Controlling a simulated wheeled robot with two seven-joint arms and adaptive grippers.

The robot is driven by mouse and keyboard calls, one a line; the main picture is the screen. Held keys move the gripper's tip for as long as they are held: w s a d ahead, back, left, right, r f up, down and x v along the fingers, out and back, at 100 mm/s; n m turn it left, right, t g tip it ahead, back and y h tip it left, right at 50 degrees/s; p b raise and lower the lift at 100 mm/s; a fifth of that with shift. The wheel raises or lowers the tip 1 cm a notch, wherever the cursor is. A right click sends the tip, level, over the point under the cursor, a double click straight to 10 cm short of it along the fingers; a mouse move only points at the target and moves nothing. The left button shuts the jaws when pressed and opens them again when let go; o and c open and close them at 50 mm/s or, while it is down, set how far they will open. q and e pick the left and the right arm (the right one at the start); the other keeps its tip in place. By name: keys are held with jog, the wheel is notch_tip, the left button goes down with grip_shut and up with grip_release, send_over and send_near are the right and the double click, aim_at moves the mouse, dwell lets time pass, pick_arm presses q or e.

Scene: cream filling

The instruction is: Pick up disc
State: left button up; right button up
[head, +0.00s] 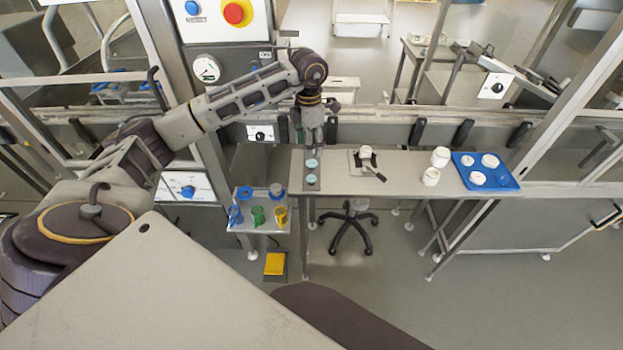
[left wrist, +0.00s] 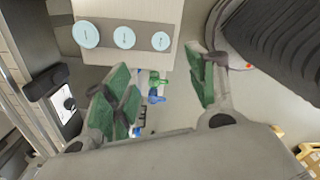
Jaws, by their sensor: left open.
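Three pale blue discs lie in a row on a grey strip (left wrist: 145,41) on the table, the left disc (left wrist: 86,34), the middle disc (left wrist: 124,38) and the right disc (left wrist: 160,41). In the head view two discs show, the nearer one (head: 311,179) and another (head: 312,163) behind it; the gripper may hide the third. My left gripper (head: 314,140) points down above the far end of the strip. In the left wrist view its green-padded fingers (left wrist: 163,85) are spread apart with nothing between them. My right gripper is not in view.
A side stand (head: 243,226) with coloured jugs stands at left.

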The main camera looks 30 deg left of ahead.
pick_arm(q)
send_over(311, 179)
jog(key=shift+a+f+p, duration=0.15)
jog(key=shift+f+p, duration=0.1)
jog(key=shift+f, duration=1.7)
jog(key=shift+a+f+p, duration=0.1)
jog(key=shift+f+p, duration=0.1)
jog(key=shift+f, duration=1.7)
jog(key=shift+w+d+f+p, duration=0.15)
jog(key=shift+f+p, duration=0.25)
jog(key=shift+f, duration=0.5)
jog(key=shift+d+f+p, duration=0.1)
jog(key=shift+f+p, duration=0.25)
jog(key=shift+f, duration=1.35)
jog(key=shift+f+b, duration=0.2)
jog(key=shift+b, duration=0.15)
jog(key=c, duration=0.8)
